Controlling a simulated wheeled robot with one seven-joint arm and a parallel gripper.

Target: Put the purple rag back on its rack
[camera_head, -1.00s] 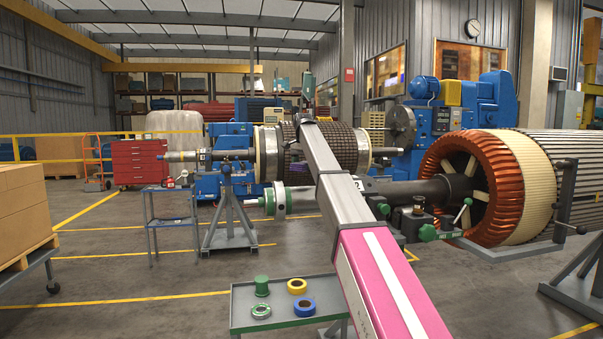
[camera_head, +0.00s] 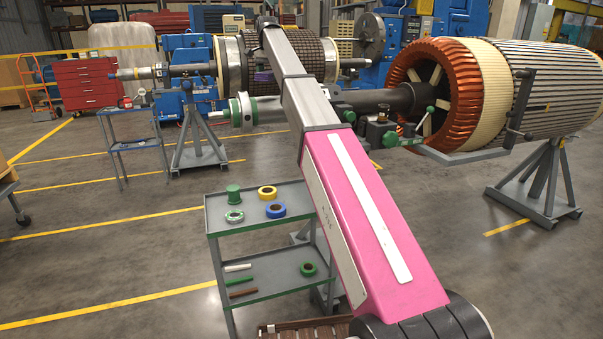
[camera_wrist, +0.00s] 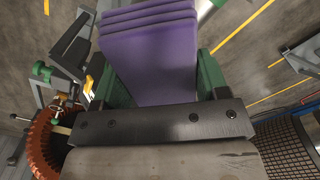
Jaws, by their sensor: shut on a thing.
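The purple rag (camera_wrist: 150,62) is folded in layers and fills the upper middle of the wrist view. My gripper (camera_wrist: 160,78) is shut on it, with a green finger on either side. In the head view, a small purple patch (camera_head: 263,77), apparently the same rag, shows beside my arm in front of the dark banded rotor (camera_head: 318,58). My gripper is mostly hidden behind my arm there. I cannot pick out the rag's rack in either view.
A grey two-shelf trolley (camera_head: 262,226) with tape rolls stands in front. A blue side table (camera_head: 134,145) and a red tool cabinet (camera_head: 88,84) stand left. A large copper-wound rotor (camera_head: 425,75) on a stand is at right. Floor is open at front left.

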